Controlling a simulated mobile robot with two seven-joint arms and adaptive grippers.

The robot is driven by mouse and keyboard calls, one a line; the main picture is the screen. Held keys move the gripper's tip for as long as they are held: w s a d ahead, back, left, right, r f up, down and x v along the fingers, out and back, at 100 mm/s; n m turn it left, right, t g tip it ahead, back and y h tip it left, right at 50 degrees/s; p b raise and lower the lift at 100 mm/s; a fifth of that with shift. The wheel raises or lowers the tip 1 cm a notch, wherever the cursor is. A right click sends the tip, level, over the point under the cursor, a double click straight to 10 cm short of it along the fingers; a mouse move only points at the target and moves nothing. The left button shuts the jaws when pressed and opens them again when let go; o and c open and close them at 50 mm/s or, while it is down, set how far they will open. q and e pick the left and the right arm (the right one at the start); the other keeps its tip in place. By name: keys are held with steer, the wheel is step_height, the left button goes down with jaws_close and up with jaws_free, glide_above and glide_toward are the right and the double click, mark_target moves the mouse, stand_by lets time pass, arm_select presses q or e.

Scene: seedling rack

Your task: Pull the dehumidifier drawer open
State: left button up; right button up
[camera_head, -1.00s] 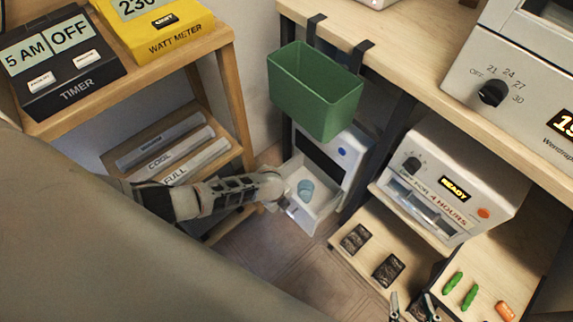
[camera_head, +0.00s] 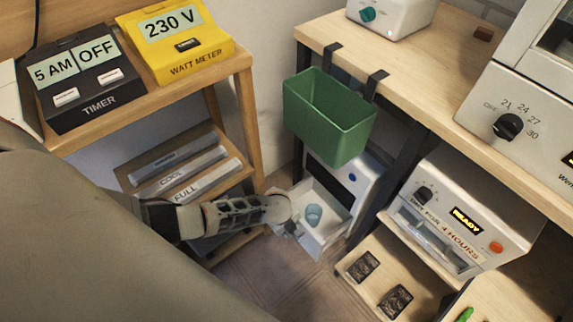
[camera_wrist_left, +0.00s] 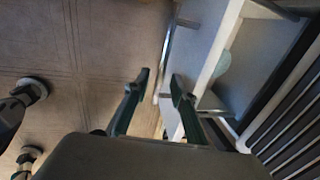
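The dehumidifier (camera_head: 362,176) is a white box with a dark panel and blue button, low under the green bin. Its white drawer (camera_head: 318,241) stands pulled out and holds a pale blue round object (camera_head: 314,214). My left gripper (camera_head: 287,228) is at the drawer's front left side. In the left wrist view its two fingers (camera_wrist_left: 157,92) are apart, with the metal handle bar (camera_wrist_left: 167,55) running down toward the gap between them. Whether they touch the bar is unclear. The drawer wall (camera_wrist_left: 212,50) is right of the handle. My right gripper is not in view.
The green bin (camera_head: 322,122) hangs from the wooden table edge above the drawer. A low wooden stand with labelled slats (camera_head: 190,181) is close to my left arm. A wooden shelf (camera_head: 375,258) with dark trays is right of the drawer. Floor (camera_head: 275,275) is free in front.

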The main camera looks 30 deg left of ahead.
arm_select(q)
step_height(320, 180, up, 11)
steer(key=s, duration=0.2)
steer(key=shift+a, duration=0.4)
steer(key=shift+s+r, duration=0.1)
steer(key=shift+s, duration=0.05)
stand_by(0.3)
